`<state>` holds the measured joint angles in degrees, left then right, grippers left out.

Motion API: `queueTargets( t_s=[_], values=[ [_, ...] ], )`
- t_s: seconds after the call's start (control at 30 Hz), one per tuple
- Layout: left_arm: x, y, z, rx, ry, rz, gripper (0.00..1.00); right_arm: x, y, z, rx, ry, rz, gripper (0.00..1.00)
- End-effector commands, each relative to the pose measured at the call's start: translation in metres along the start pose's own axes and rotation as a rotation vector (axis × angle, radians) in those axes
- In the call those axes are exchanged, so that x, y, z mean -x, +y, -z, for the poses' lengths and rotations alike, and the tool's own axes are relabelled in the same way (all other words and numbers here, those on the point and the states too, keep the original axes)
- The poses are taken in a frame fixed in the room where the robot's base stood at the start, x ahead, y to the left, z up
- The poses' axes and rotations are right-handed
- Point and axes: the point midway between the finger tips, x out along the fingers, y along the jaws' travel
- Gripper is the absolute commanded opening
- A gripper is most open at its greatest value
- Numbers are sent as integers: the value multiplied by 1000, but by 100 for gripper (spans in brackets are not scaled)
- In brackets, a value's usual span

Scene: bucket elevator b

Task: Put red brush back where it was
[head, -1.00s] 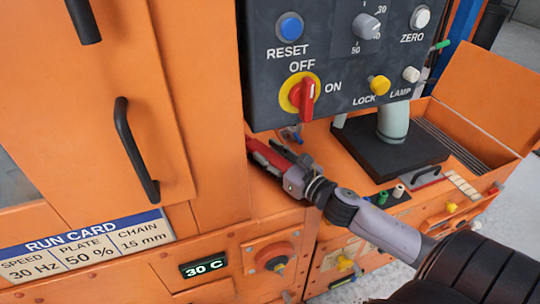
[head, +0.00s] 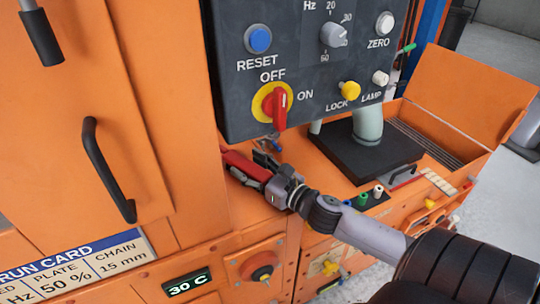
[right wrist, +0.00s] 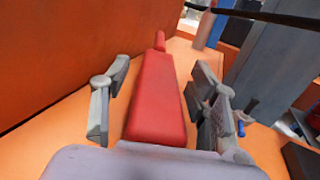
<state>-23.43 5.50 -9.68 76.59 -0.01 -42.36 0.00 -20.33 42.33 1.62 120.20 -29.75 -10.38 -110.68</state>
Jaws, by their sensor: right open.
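The red brush (head: 244,165) lies on the orange ledge beside the orange cabinet wall, below the dark control panel. In the right wrist view the red brush (right wrist: 157,98) runs lengthwise between the fingers. My right gripper (head: 257,172) is at the near end of the brush. In the right wrist view my right gripper (right wrist: 160,105) is open, with a finger on each side of the brush and gaps visible. The brush's near end is hidden by the gripper body. My left gripper is not in view.
The control panel (head: 298,95) with a red switch (head: 277,104) hangs just above the gripper. A black plate (head: 365,155) with a grey pipe (head: 367,124) stands to the right. Small colored plugs (head: 362,198) sit near the ledge's front.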

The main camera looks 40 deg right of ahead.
Motion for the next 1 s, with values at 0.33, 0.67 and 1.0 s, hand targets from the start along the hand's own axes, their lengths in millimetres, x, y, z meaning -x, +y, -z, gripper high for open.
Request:
queueTargets(
  t_s=[0.33,0.67,1.0],
  values=[
    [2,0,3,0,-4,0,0,60,0,2,-2,5,3,54],
    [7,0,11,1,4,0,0,105,0,1,-1,1,2,54],
    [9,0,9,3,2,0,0,112,0,0,1,1,1,54]
  ],
)
